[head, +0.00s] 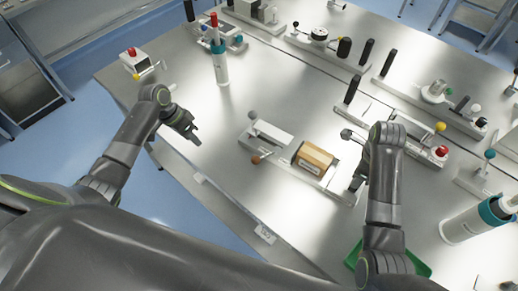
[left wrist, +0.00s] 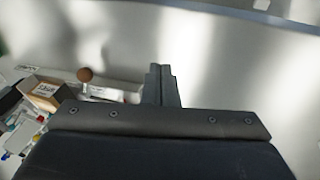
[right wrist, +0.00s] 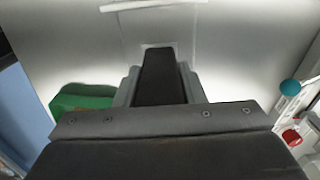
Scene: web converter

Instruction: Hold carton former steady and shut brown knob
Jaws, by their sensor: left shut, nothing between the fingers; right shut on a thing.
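The carton former (head: 325,183) lies mid-table in the head view, with a brown carton (head: 312,158) on it. Its brown knob (head: 256,159) stands on a stem at the left front, beside a white block. The left wrist view also shows the knob (left wrist: 85,74) and the carton (left wrist: 45,92) at the left. My left gripper (head: 194,138) is shut and empty, left of the former and apart from the knob. My right gripper (head: 357,182) is at the former's right end. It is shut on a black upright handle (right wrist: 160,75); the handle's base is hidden.
A white and teal bottle (head: 219,62) stands behind my left gripper. A green tray (head: 418,266) lies under my right arm. Other devices with black handles (head: 353,88) fill the back and right. The table is clear between my left gripper and the former.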

